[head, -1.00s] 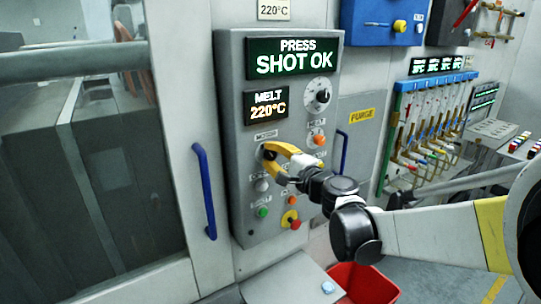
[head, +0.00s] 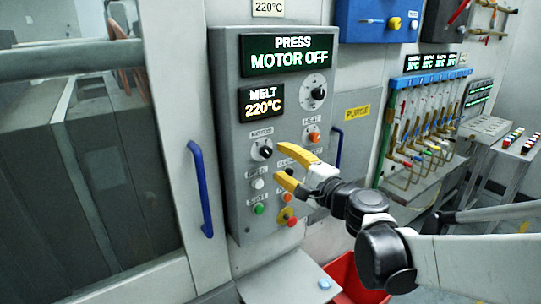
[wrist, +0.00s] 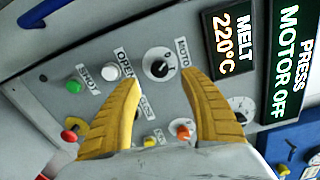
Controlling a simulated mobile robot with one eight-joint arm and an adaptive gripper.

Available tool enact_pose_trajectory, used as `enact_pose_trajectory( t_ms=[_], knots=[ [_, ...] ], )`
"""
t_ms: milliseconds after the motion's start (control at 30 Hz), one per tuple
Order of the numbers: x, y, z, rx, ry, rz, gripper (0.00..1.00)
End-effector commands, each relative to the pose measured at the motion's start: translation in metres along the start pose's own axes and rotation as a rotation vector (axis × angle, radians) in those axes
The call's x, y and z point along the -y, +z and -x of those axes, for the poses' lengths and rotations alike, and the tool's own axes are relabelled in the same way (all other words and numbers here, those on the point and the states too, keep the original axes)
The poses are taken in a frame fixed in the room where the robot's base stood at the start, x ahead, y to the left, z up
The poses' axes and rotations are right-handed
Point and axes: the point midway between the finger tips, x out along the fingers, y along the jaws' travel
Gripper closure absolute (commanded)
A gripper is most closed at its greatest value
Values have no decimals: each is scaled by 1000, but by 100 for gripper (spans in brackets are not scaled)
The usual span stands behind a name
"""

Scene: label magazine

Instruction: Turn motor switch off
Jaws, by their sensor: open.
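The motor switch (head: 262,150) is a black rotary knob on a pale round plate, on the left of the grey control panel (head: 227,100). It also shows in the wrist view (wrist: 160,67), beyond and between my fingertips. The press display (head: 288,53) reads "PRESS MOTOR OFF" in the head view, and the same text shows in the wrist view (wrist: 288,75). My gripper (head: 297,168) has yellow fingers, spread open and empty, just below and right of the switch and apart from it. The fingers also show in the wrist view (wrist: 165,100).
Below the switch are a white button (head: 258,183), a green button (head: 259,208) and a red emergency knob (head: 288,213). A blue door handle (head: 202,190) stands left of the panel. A red bin (head: 360,285) is below.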

Motion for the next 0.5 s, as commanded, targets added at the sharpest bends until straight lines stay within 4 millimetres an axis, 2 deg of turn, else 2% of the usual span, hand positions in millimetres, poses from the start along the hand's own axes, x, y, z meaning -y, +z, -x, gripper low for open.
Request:
enact_pose_trajectory(
  t_ms=[100,200,500],
  knots=[
    [0,-1,23,-2,0,0,48],
    [0,-1,36,-1,0,0,48],
    [0,0,44,1,0,0,48]
  ],
)
